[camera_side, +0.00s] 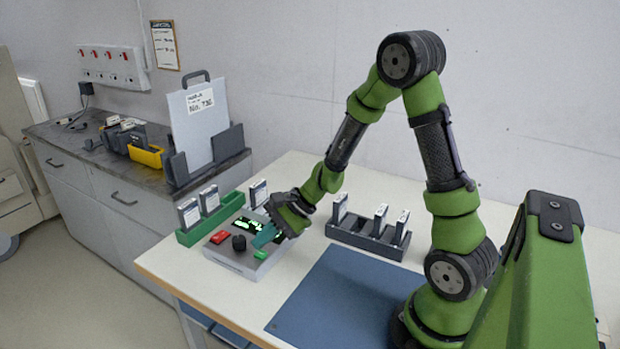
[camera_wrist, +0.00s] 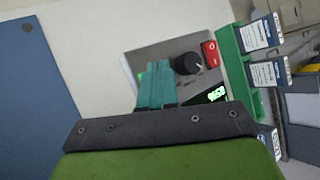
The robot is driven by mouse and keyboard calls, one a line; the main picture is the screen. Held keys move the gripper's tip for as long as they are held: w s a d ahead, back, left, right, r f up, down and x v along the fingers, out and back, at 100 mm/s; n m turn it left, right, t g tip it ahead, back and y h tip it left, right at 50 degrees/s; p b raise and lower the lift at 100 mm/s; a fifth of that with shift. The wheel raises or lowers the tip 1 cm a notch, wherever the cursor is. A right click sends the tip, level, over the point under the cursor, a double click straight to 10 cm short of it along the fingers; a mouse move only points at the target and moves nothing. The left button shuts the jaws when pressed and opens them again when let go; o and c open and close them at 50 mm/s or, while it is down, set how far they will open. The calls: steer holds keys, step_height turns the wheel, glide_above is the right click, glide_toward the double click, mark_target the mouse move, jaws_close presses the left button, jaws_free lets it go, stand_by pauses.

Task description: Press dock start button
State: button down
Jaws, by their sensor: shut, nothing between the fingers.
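The dock (camera_side: 237,262) is a grey box on the white table with a sloped top. It carries a red button (camera_side: 219,237), a black knob (camera_side: 239,242), a lit green display (camera_side: 250,227) and a green button (camera_side: 260,254). My gripper (camera_side: 263,240) has teal fingers shut together, empty, pointing down at the dock's top between the display and the green button. In the wrist view my gripper (camera_wrist: 156,68) covers part of the dock's panel, left of the black knob (camera_wrist: 188,64) and red button (camera_wrist: 210,54). The green button is mostly hidden there. I cannot tell whether the fingertips touch the dock.
A green rack (camera_side: 212,217) with several upright packs stands behind the dock. A dark rack (camera_side: 367,240) with three packs is to the right. A blue mat (camera_side: 335,295) lies in front, clear. A side counter (camera_side: 120,165) holds a clipboard and a yellow bin.

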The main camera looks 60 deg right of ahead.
steer(key=shift+f, duration=0.15)
steer(key=shift+f, duration=0.3)
steer(key=shift+f, duration=0.35)
stand_by(0.5)
steer(key=shift+r, duration=0.8)
steer(key=shift+r, duration=2.5)
step_height(320, 180, up, 7)
glide_above(265, 253)
